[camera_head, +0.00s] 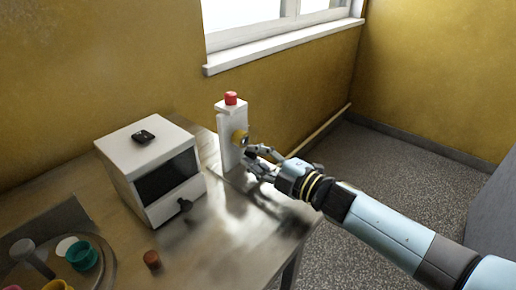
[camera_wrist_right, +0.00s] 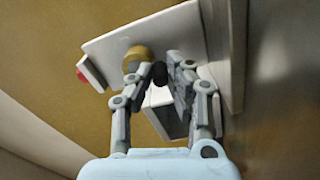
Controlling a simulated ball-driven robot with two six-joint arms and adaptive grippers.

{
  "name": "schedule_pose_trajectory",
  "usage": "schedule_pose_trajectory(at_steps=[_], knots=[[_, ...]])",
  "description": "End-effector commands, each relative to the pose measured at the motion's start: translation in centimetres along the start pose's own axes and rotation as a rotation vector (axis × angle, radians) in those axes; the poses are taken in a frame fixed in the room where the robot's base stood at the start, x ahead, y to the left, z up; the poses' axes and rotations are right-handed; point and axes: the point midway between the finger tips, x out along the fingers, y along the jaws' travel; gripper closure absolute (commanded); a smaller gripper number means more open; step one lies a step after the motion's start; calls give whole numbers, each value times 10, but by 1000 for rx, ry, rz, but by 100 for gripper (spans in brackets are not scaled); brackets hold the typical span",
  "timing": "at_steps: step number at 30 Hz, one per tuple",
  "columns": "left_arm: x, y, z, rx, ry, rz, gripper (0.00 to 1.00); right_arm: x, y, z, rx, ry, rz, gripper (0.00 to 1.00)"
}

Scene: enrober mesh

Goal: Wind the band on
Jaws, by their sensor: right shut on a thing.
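A white upright post (camera_head: 228,155) stands on the metal table, with a red button (camera_head: 231,98) on top and a round yellow-brass wheel (camera_head: 238,138) on its side. My right gripper (camera_head: 250,153) reaches the wheel from the right. In the right wrist view, the fingers of my right gripper (camera_wrist_right: 153,76) are closed on a small dark knob (camera_wrist_right: 159,74) beside the yellow wheel (camera_wrist_right: 138,56). The fingers partly hide the knob. The band cannot be made out. My left gripper is not in view.
A white boxy machine (camera_head: 145,157) with a dark front window and a black piece on top stands left of the post. A small brown cylinder (camera_head: 152,259) and a round tray (camera_head: 107,266) with a teal cup (camera_head: 83,254) are at the front left. The metal table (camera_head: 225,238) is bare at front centre.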

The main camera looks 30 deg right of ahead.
Motion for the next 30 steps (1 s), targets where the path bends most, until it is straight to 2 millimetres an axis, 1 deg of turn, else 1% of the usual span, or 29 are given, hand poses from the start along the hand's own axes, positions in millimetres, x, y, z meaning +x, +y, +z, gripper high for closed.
schedule_pose_trajectory(at_steps=[1,3,12,28,29,30], knots=[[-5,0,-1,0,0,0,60,-2,-1,-1,32,-4,-6,100],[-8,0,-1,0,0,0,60,-2,-2,-2,74,-5,-7,100],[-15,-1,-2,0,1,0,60,-2,-4,-5,187,-5,-6,100],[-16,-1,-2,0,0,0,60,-2,-5,-5,210,-5,-8,100],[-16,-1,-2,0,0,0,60,-2,-5,-5,210,-5,-8,84],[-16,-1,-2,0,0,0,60,-2,-5,-5,210,-5,-8,79]])
